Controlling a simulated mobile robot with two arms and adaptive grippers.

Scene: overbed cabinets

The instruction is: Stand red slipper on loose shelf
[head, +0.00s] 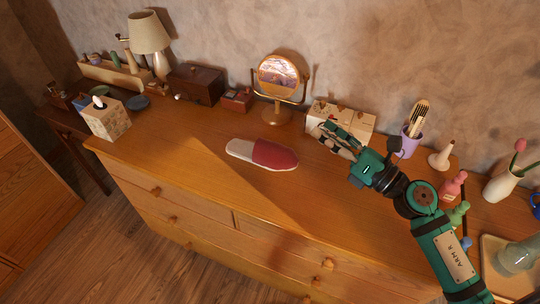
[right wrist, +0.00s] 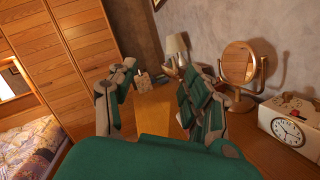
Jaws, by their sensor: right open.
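The red slipper (head: 272,154), with a pale open heel end on the left, lies flat on the wooden dresser top (head: 210,140). My right gripper (head: 328,138) is open and empty, to the right of the slipper and apart from it, above the dresser near the clock box. In the right wrist view its fingers (right wrist: 158,92) are spread with nothing between them; the slipper does not show there. I cannot make out which thing is the loose shelf. My left gripper is not in view.
A round mirror (head: 278,78) stands behind the slipper, and a clock box (head: 345,118) behind my gripper. A purple cup (head: 410,142), small bottles and a vase (head: 500,184) stand right. A tissue box (head: 106,118) and lamp (head: 149,38) stand left. The dresser around the slipper is clear.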

